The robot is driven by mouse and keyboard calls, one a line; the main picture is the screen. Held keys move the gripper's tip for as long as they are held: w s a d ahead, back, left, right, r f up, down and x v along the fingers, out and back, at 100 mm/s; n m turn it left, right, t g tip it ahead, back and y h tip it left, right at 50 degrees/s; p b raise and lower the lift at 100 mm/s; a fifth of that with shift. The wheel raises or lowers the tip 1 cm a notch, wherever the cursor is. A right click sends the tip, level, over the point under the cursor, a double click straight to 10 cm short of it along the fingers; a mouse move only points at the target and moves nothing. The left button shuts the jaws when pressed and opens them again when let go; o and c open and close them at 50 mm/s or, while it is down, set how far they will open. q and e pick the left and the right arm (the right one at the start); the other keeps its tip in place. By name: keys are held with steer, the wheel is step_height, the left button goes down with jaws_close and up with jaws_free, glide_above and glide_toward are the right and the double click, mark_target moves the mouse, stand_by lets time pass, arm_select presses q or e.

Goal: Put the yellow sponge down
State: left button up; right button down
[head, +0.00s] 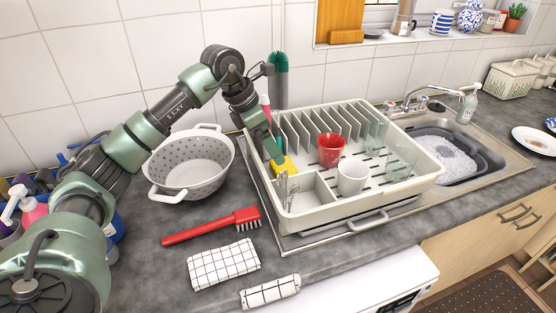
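The yellow sponge (287,166) is at the left end of the white dish rack (350,208), just behind the cutlery compartment. My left gripper (276,156) reaches down over the rack's left side, and its fingers are at the sponge and appear closed on it. The fingers hide part of the sponge. I cannot tell whether the sponge's underside touches the rack. My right gripper is not in view.
The rack holds a red cup (331,149), a white mug (352,178) and clear glasses. A grey colander (190,165) stands left of it. A red brush (213,226) and checked cloths (223,263) lie in front. The sink (445,160) is at right.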

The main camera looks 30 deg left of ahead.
arm_select(q)
steer(key=shift+v, duration=1.95)
